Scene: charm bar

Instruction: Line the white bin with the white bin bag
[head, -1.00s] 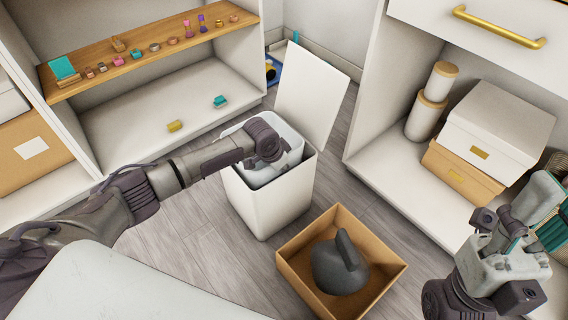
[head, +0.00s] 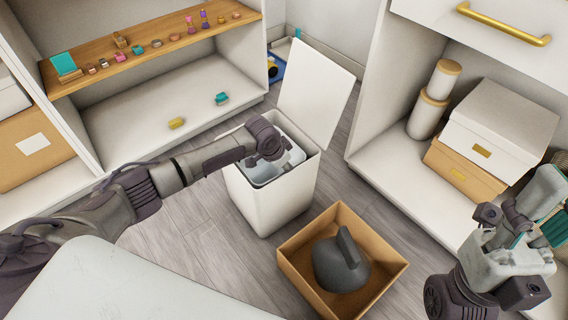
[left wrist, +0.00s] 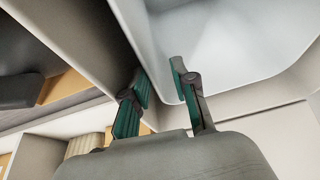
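The white bin (head: 270,205) stands on the floor in the middle of the head view, with its lid (head: 318,95) raised behind it. The white bin bag (head: 262,174) is inside the bin, near the rim. The bag's pale inside seems to fill the upper right of the left wrist view (left wrist: 235,40). My left gripper (head: 283,160) is over the bin's opening. In the left wrist view its two fingers (left wrist: 160,82) are apart, beside the bin's wall, with nothing clearly held between them. My right gripper (head: 512,222) is at the lower right, away from the bin; its finger gap is unclear.
An open brown box (head: 295,262) holding a dark grey object (head: 340,264) stands close in front of the bin. A shelf unit with a wooden shelf (head: 150,55) is at the left. A cabinet with boxes (head: 500,120) is at the right. Some floor is clear between them.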

